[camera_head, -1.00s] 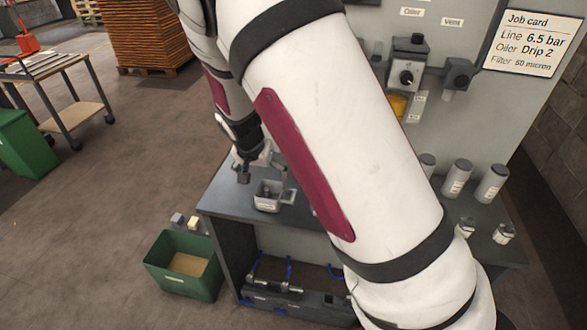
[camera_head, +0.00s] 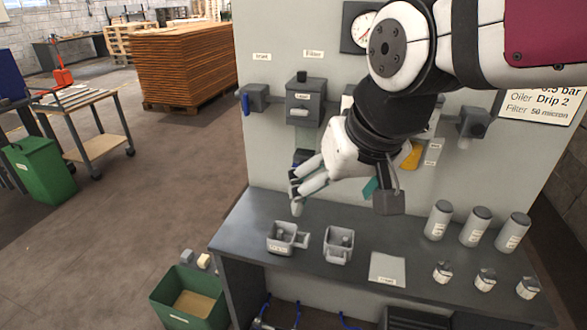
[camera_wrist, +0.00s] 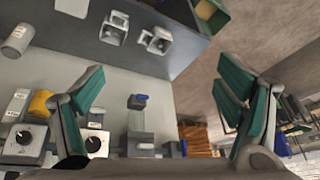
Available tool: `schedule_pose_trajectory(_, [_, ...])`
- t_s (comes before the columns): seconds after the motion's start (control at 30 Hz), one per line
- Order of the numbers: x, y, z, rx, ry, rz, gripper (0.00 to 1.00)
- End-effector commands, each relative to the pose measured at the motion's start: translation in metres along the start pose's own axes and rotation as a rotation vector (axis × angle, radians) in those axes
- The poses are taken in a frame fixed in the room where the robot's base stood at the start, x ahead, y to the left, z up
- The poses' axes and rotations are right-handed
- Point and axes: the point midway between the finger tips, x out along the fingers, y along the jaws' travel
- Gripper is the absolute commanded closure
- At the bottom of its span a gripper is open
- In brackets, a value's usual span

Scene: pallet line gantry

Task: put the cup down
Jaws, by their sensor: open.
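I cannot tell which is the task's cup. My gripper (camera_head: 297,194) is open and empty, above the bench by the panel, clear of both pieces. Its green-padded fingers (camera_wrist: 163,88) are spread wide in the wrist view, with nothing between them.
Grey cylinders (camera_head: 474,227) and small jars (camera_head: 485,279) stand on the bench's right. A pale labelled plate (camera_head: 387,270) lies right of the cups. Panel-mounted units, including a grey box (camera_head: 305,102), are behind my gripper. A green bin (camera_head: 190,299) stands on the floor left.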

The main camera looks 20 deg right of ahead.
Motion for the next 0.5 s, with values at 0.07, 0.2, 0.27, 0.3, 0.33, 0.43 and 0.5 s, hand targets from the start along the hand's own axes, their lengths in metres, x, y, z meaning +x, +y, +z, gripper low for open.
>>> schedule_pose_trajectory(0.07, [-0.016,0.003,0.018,-0.044,0.024,0.005,0.14])
schedule_pose_trajectory(0.2, [-0.03,0.006,0.04,-0.107,0.042,0.019,0.14])
schedule_pose_trajectory(0.27, [-0.033,0.006,0.046,-0.125,0.045,0.023,0.14])
schedule_pose_trajectory(0.3, [-0.034,0.006,0.049,-0.132,0.047,0.025,0.14])
schedule_pose_trajectory(0.33, [-0.035,0.007,0.05,-0.136,0.048,0.026,0.14])
schedule_pose_trajectory(0.43, [-0.035,0.007,0.052,-0.141,0.048,0.027,0.14])
schedule_pose_trajectory(0.5, [-0.035,0.007,0.051,-0.141,0.047,0.027,0.14])
